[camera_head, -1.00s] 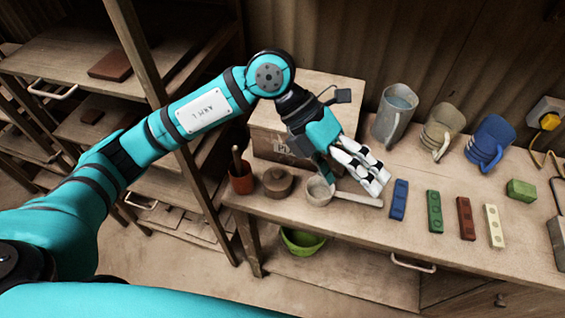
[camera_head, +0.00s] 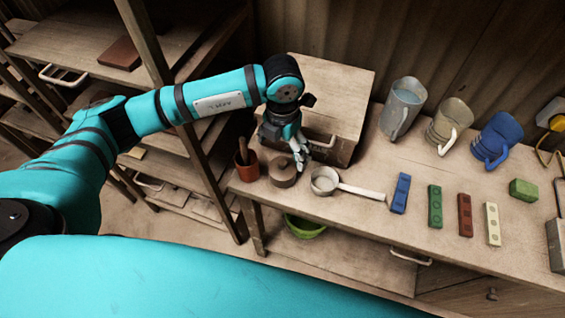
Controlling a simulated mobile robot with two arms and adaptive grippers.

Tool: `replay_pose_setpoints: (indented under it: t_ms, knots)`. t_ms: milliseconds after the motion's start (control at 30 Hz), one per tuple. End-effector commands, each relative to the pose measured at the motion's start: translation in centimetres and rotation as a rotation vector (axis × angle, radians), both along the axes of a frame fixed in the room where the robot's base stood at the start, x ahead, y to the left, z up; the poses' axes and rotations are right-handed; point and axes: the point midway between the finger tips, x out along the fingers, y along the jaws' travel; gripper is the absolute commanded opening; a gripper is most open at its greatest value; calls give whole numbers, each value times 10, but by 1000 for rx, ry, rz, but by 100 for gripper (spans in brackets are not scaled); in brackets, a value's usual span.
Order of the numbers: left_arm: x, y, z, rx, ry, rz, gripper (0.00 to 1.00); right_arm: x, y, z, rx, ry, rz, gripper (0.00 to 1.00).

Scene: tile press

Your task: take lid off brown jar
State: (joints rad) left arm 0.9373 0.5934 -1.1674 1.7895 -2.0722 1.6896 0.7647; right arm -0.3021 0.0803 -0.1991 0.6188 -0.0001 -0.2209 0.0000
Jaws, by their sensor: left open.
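The brown jar (camera_head: 283,176) stands near the left end of the workbench, with its lid (camera_head: 283,167) on top. My left gripper (camera_head: 300,160) points down just above and to the right of the lid, close to it. Its fingers look open with nothing between them. Whether a finger touches the lid I cannot tell. My right gripper is not in view.
A reddish pot (camera_head: 246,168) with a handle in it stands left of the jar. A ladle-like pan (camera_head: 325,181) lies to its right. A wooden box (camera_head: 330,95) stands behind. Several coloured bars and three pitchers (camera_head: 402,108) occupy the bench's right.

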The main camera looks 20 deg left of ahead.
Motion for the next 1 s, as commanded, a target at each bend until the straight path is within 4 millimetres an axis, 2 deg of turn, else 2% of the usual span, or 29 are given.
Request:
replay_pose_setpoints:
  t_ms: [233,367,500,767,1000]
  knots:
    - [-2,-2,-16,0,5,-2,98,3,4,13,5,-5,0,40]
    - [-3,-4,-36,2,6,-1,98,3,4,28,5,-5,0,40]
    - [-2,-5,-54,0,2,-1,98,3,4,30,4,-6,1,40]
    - [-2,-4,-60,-1,0,-2,98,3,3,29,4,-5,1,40]
    - [-2,-4,-59,-1,0,-2,69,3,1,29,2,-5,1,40]
